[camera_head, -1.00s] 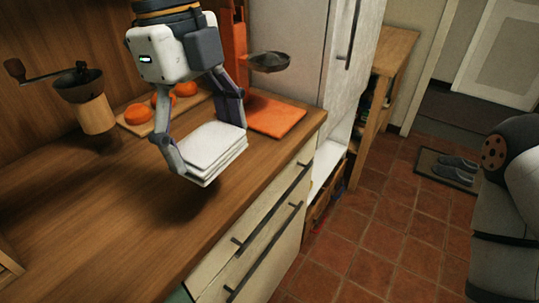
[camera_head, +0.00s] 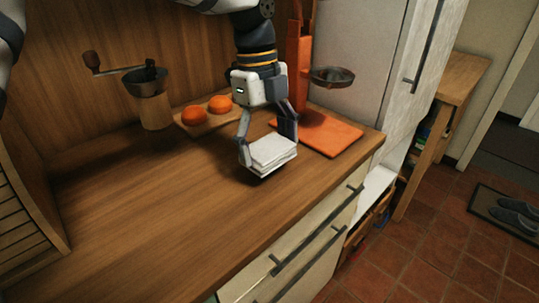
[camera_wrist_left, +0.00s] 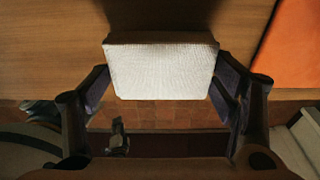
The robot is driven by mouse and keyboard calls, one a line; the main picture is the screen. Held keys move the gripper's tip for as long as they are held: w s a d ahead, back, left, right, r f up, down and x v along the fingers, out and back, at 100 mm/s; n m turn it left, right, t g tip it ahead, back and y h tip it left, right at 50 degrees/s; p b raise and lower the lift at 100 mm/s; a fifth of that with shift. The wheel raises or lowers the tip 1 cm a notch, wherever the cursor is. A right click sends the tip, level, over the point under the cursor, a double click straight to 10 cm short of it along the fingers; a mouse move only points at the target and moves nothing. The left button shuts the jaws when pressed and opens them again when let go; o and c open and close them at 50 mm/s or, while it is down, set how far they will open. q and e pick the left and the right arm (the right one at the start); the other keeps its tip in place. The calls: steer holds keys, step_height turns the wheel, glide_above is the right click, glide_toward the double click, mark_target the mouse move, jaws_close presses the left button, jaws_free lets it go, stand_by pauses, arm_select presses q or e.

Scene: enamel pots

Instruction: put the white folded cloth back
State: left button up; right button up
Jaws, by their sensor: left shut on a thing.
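The white folded cloth (camera_head: 272,152) is a small flat stack of layers, held nearly level over the wooden counter, left of the orange mat. My left gripper (camera_head: 268,138) points down and is shut on it, one finger at each side. A dark shadow lies just under the cloth; whether it touches the counter I cannot tell. In the left wrist view the cloth (camera_wrist_left: 160,70) sits between the dark fingers, with counter wood beyond it. My right gripper is not in view.
The orange mat (camera_head: 335,136) lies at the counter's right end. Behind are an orange stand with a metal pan (camera_head: 332,77), a board with oranges (camera_head: 195,117) and a coffee grinder (camera_head: 152,105). The left and middle counter (camera_head: 140,210) is bare. Drawers (camera_head: 300,250) form its front.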

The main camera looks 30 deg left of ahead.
mark_target(265, 143)
arm_select(q)
steer(key=shift+o, duration=0.2)
steer(key=shift+w+a+f, duration=0.15)
steer(key=shift+f, duration=0.8)
steer(key=shift+w+a+f, duration=0.1)
steer(key=shift+w+f, duration=0.05)
steer(key=shift+f, duration=0.75)
steer(key=shift+c, duration=0.2)
steer(key=shift+f, duration=0.15)
steer(key=o, duration=1.1)
steer(key=shift+o, duration=0.2)
steer(key=r, duration=0.4)
steer(key=a+r, duration=0.1)
steer(key=r, duration=0.7)
steer(key=shift+w+a+r, duration=0.1)
steer(key=shift+w+a, duration=0.2)
steer(key=shift+a, duration=0.05)
